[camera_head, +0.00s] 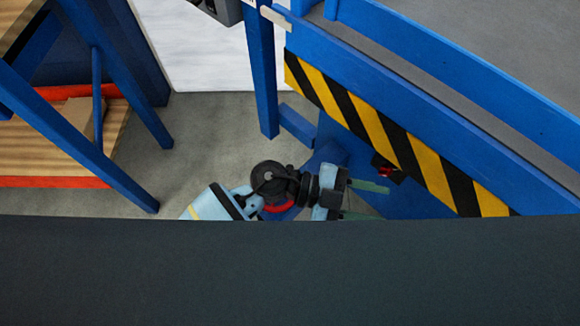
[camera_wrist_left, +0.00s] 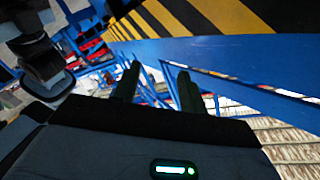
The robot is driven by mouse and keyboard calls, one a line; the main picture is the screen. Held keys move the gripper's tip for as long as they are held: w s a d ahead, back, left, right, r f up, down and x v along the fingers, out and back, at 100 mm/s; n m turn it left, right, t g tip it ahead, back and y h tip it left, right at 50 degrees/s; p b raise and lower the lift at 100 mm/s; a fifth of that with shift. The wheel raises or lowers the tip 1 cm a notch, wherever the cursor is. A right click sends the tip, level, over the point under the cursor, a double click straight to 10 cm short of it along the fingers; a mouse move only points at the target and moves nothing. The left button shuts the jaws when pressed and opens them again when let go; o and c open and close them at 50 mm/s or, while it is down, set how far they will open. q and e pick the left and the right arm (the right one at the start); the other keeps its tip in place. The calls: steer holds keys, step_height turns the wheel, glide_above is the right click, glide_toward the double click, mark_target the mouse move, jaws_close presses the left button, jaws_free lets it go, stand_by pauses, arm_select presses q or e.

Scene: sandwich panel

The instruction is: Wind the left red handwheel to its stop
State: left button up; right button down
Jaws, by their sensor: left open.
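A red curved rim (camera_head: 278,207), which looks like part of a handwheel, shows below my left wrist in the head view; the wrist covers most of it. A second small red part (camera_head: 384,171) with a dark mount sits on the blue panel further right. My left gripper (camera_head: 367,201) is open and empty, its two green fingers pointing right, just below that second red part. In the left wrist view the dark fingers (camera_wrist_left: 158,88) stand apart with nothing between them. I cannot tell a handwheel there. My right gripper is not in view.
A blue frame with a yellow-black striped beam (camera_head: 385,140) runs diagonally along the right. A blue post (camera_head: 262,70) stands left of it. A blue rack with orange-red beams (camera_head: 60,182) and wooden boards is at left. Grey floor (camera_head: 200,135) lies free between. A dark surface hides the bottom.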

arm_select(q)
steer(key=w+a+f+m+t+y+b, duration=0.1)
steer(key=w+a+f+m+y+b, duration=0.15)
steer(key=w+a+f+y, duration=0.8)
steer(key=w+a+y, duration=0.1)
steer(key=y, duration=0.1)
steer(key=w+a+t+y, duration=0.1)
steer(key=w+a+y, duration=0.1)
steer(key=w+a+r+n+t+y, duration=0.1)
steer(key=w+y, duration=0.1)
steer(key=shift+w+a+y, duration=0.25)
step_height(320, 180, down, 7)
steer(key=shift+d+f+b, duration=0.1)
steer(key=shift+b, duration=0.4)
steer(key=shift+f, duration=0.35)
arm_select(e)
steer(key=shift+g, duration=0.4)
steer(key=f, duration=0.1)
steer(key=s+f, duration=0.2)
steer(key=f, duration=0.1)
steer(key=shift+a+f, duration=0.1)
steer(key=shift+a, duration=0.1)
arm_select(q)
jaws_close()
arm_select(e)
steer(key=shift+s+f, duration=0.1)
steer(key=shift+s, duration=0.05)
